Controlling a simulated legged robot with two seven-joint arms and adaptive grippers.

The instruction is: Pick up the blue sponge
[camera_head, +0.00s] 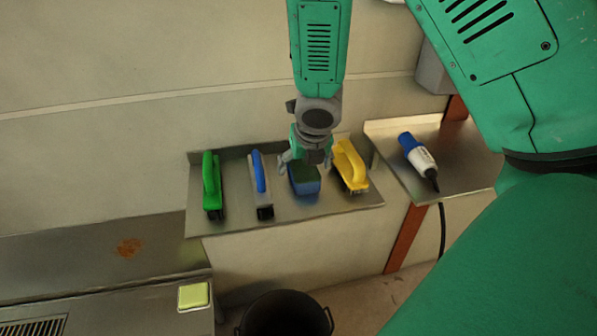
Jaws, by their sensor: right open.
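The blue sponge (305,187) lies on the metal shelf (235,222), between a blue-handled brush and a yellow-handled brush. Its top looks dark green and its side blue. My right gripper (303,165) is directly over the sponge, pointing down, with its fingers apart. One finger shows at the left of the sponge and the other toward the yellow brush. The gripper hides the sponge's far edge. I cannot tell whether the fingers touch the sponge. My left gripper is not in view.
A green-handled brush (211,184), a blue-handled brush (260,185) and a yellow-handled brush (350,166) stand on the same shelf. A blue and white tool (418,157) lies on the right shelf. A yellow-green sponge (193,295) and a dark bucket (285,314) are below.

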